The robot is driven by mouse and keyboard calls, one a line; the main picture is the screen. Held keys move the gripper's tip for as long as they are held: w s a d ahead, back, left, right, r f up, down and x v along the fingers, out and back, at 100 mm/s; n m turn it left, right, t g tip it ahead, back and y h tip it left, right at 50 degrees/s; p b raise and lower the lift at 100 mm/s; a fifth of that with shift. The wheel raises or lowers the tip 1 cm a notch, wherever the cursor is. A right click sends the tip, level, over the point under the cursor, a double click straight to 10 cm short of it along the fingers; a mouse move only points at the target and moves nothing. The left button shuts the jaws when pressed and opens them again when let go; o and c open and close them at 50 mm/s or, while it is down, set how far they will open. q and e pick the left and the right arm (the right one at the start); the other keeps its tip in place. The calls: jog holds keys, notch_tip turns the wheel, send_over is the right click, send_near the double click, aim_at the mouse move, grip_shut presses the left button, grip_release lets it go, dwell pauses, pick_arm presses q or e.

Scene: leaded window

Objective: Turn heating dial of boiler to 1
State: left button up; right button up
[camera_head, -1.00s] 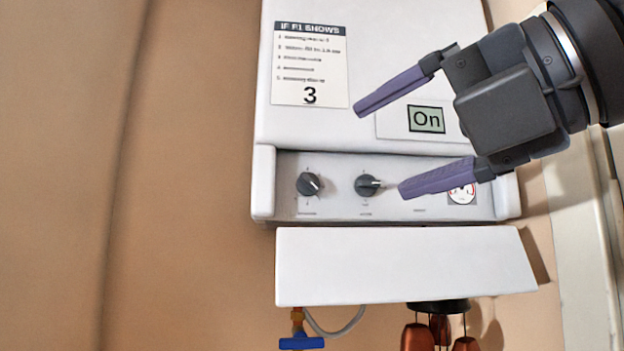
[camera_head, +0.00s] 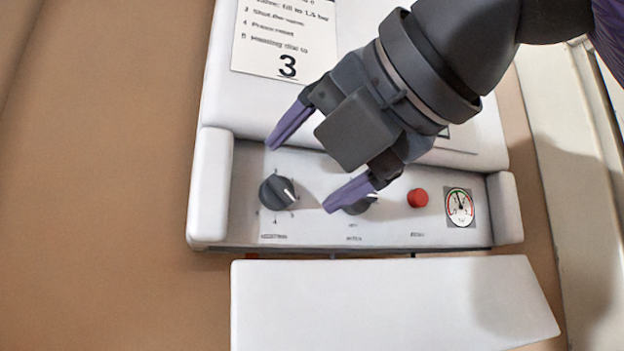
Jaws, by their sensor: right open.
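The white boiler (camera_head: 212,195) fills the middle of the head view, with a grey control panel along its lower part. The heating dial (camera_head: 277,192) is the dark round knob at the panel's left; its white pointer mark points right. A second dark dial (camera_head: 358,206) is partly hidden behind my right gripper's lower finger. My right gripper (camera_head: 308,172) is open and empty, its purple fingers in front of the panel, one above and one to the right of the heating dial. Touching cannot be told. My left gripper is not in view.
A red button (camera_head: 417,197) and a round pressure gauge (camera_head: 460,207) sit at the panel's right. A white flap (camera_head: 390,305) juts out below. An instruction sheet (camera_head: 285,40) showing a large 3 is above. Bare wall lies left.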

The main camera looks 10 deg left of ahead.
aim_at(285, 186)
jog(key=x, duration=0.4)
jog(key=shift+p, duration=0.4)
jog(key=shift+s, duration=0.1)
jog(key=shift+c, duration=0.2)
grip_shut()
